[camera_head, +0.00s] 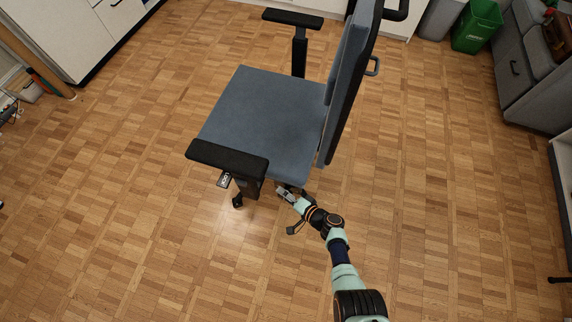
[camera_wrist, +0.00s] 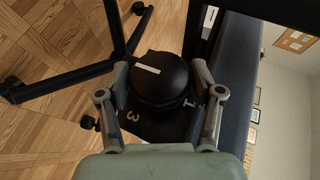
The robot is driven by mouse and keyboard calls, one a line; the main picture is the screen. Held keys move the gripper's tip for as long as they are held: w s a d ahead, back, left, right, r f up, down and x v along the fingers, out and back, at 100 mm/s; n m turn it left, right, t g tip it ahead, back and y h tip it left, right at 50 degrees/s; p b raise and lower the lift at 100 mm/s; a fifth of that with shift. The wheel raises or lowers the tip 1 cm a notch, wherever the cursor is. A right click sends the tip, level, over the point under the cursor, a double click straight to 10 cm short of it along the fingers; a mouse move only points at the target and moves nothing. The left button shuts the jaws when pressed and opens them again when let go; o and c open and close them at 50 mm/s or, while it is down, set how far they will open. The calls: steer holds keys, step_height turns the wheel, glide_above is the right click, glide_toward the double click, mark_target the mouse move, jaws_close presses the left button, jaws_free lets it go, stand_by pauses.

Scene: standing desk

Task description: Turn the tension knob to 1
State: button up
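The tension knob (camera_wrist: 160,78) is a round black knob with a white pointer mark, seen in the wrist view under the chair. A dark plate with a "3" and a "1" (camera_wrist: 190,102) shows below it; the white mark is on the knob's upper left part, away from both numbers. My gripper (camera_wrist: 160,75) has one finger on each side of the knob; whether they touch it I cannot tell. In the head view my gripper (camera_head: 283,191) reaches below the seat of the blue office chair (camera_head: 262,110), and the knob is hidden there.
The chair's black armrest (camera_head: 228,158) hangs over the floor just left of my gripper. The chair's black base legs (camera_wrist: 65,82) show in the wrist view. Wooden floor around the chair is clear.

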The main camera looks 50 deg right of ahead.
steer(key=shift+o, duration=0.9)
steer(key=v, duration=1.2)
